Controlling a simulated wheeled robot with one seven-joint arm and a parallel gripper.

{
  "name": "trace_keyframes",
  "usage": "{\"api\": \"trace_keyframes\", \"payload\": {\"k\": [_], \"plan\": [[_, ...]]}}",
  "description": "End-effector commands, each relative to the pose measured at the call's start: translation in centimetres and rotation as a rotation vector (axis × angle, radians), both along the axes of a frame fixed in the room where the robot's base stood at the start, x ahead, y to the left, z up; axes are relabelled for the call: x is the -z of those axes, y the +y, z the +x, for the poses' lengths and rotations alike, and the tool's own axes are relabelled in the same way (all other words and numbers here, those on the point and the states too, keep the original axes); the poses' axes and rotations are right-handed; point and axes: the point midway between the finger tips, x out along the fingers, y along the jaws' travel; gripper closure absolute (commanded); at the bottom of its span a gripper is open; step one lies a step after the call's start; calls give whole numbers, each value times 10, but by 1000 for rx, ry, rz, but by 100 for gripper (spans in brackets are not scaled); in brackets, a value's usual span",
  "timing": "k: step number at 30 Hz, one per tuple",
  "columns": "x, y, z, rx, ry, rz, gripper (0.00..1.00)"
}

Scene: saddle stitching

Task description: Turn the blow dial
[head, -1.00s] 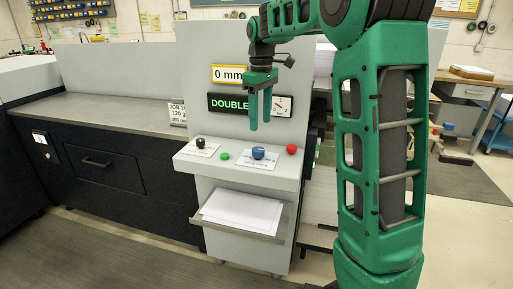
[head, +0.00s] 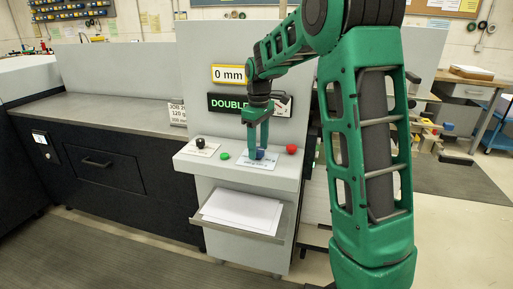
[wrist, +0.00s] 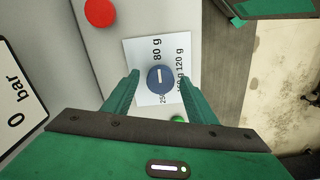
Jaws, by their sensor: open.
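The blue dial (head: 260,154) stands on a white label on the sloping console, and it also shows in the wrist view (wrist: 161,79) with a short white mark on its top. The label (wrist: 145,52) around it reads 80 g and 120 g, with other weights partly covered. My gripper (head: 257,150) points down over the dial. In the wrist view my gripper (wrist: 160,76) is open, with one finger on each side of the dial and visible gaps between. I cannot tell how far down the fingertips reach.
A red button (head: 291,149), a green button (head: 225,156) and a black knob (head: 199,142) share the console (head: 283,171). Above are a 0 mm sign (head: 229,74) and a green DOUBLE display (head: 228,103). A "0 bar" sign (wrist: 18,115) shows in the wrist view. Paper lies in a tray (head: 272,238) below.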

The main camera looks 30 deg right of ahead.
Motion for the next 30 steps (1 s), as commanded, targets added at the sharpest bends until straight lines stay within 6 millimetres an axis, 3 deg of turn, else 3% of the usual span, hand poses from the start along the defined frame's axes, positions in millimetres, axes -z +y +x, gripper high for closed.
{"api": "trace_keyframes", "payload": {"k": [8, 13, 23, 30], "plan": [[1, 0, 0, 0, 1, -1, 50], [1, 0, 0, 1, 1, -1, 89], [1, -1, 0, 33, 0, 0, 89], [1, -1, 0, 162, 0, -1, 89]]}}
